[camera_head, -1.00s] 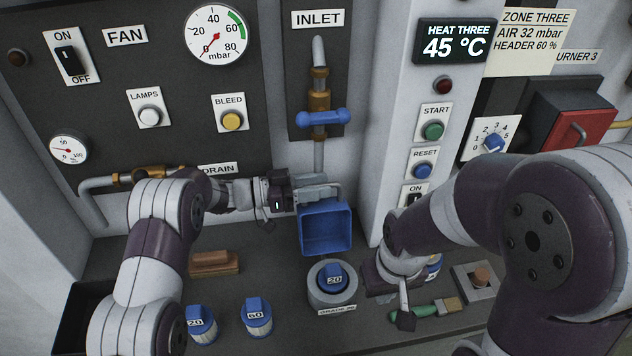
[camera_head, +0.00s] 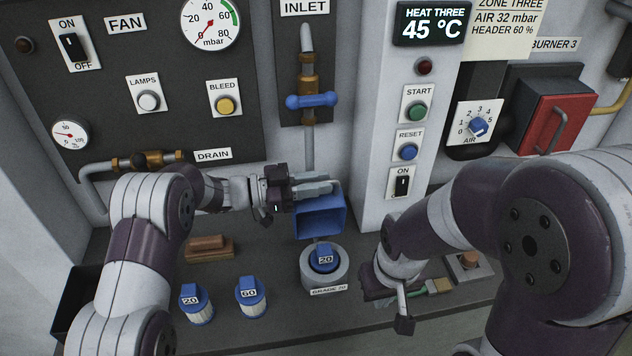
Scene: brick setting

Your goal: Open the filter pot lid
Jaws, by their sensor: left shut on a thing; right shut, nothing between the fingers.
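A blue square-mouthed part (camera_head: 320,219), which appears to be the filter pot or its lid, sits below the inlet pipe, its hollow side facing me. My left gripper (camera_head: 318,188) lies across its top edge, shut on what appears to be its grey handle, mostly hidden by the fingers. I cannot tell where the lid ends and the pot begins. My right gripper (camera_head: 404,322) is shut and empty, low over the counter at the right; its arm hides part of it.
A round grey holder (camera_head: 312,276) with a blue-topped 20 filter (camera_head: 323,257) stands below the blue part. Filters marked 20 (camera_head: 196,306) and 60 (camera_head: 251,299) stand to the left, near a brown block (camera_head: 208,247). A green-handled brush (camera_head: 432,287) lies by my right gripper.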

